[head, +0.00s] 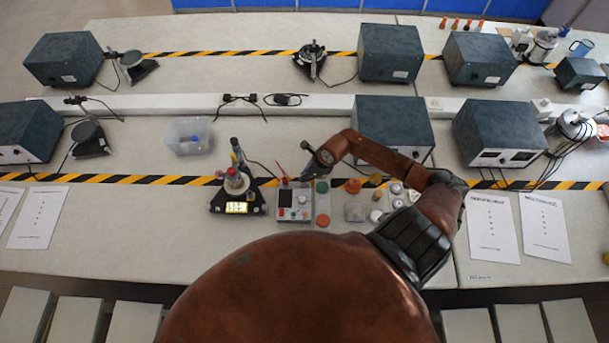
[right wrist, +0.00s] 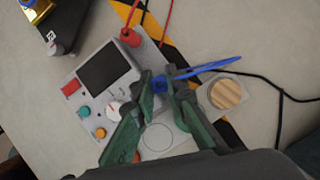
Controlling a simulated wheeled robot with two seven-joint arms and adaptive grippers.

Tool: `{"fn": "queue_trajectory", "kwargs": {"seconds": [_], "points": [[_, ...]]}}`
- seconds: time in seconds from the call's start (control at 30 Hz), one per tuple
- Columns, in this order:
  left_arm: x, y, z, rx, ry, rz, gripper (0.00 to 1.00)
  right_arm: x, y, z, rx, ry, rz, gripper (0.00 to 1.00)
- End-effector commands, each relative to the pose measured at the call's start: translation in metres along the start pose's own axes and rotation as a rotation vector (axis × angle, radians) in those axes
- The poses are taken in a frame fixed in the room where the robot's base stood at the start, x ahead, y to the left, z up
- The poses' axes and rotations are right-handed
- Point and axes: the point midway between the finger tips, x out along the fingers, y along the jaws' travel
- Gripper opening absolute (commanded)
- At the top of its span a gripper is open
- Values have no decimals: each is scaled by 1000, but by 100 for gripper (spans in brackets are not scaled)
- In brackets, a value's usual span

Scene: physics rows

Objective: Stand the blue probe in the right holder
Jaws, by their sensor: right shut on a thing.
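The right gripper (right wrist: 165,88) has green fingers and is shut on the blue probe (right wrist: 205,70), whose long blue part slants out to the right in the right wrist view. The fingertips are over the top right corner of the grey meter (head: 296,212), which also shows in the right wrist view (right wrist: 85,105). A blue round part (right wrist: 160,86), maybe the right holder, shows between the fingers. I cannot tell whether the probe's end is inside it. In the head view the right gripper (head: 310,172) hides this spot. The left gripper is not in view.
A red probe (head: 281,172) stands in a red holder (right wrist: 131,38) at the meter's other corner. A black stand (head: 236,200) is left of the meter. A wooden disc (right wrist: 226,94) and several small parts lie right of it. A clear bin (head: 188,138) stands farther left.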

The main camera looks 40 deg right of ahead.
Motion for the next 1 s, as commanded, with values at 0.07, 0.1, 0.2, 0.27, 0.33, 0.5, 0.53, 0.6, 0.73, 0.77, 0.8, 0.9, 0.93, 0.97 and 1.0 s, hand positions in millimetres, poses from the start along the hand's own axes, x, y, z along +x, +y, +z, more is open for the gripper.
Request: {"fn": "queue_trajectory", "kwargs": {"seconds": [0.07, 0.1, 0.2, 0.27, 0.33, 0.5, 0.53, 0.6, 0.73, 0.77, 0.8, 0.9, 0.93, 0.97, 1.0], "points": [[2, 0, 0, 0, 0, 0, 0, 2, 0, 0, 0, 0, 0, 0], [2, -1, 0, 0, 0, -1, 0, 2, 0, -1, 0, 0, 0, 0], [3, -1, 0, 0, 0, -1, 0, 3, 0, -1, 0, 0, 0, 0], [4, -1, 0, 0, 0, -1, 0, 4, 0, -2, 0, 0, 0, 0], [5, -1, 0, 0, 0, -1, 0, 5, 0, -2, 0, -1, 0, 0], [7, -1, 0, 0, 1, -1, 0, 7, 0, -3, 0, -1, 0, 0], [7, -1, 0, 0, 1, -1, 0, 8, 0, -3, 0, -1, 0, 0], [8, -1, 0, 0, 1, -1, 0, 9, 0, -3, 0, -1, 0, 0], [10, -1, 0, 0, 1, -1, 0, 10, 0, -4, 0, 0, 0, 0], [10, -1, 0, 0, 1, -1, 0, 11, 0, -4, 0, -1, 0, 0], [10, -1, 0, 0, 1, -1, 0, 11, 0, -4, 0, 0, 0, 0], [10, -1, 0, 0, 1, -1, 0, 11, 0, -4, 0, 0, 0, 0], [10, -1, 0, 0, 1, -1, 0, 11, 0, -4, 0, 0, 0, 0], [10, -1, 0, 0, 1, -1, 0, 11, 0, -4, 0, 0, 0, 0], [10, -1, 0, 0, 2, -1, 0, 11, 0, -4, 0, 0, 0, 0]]}}
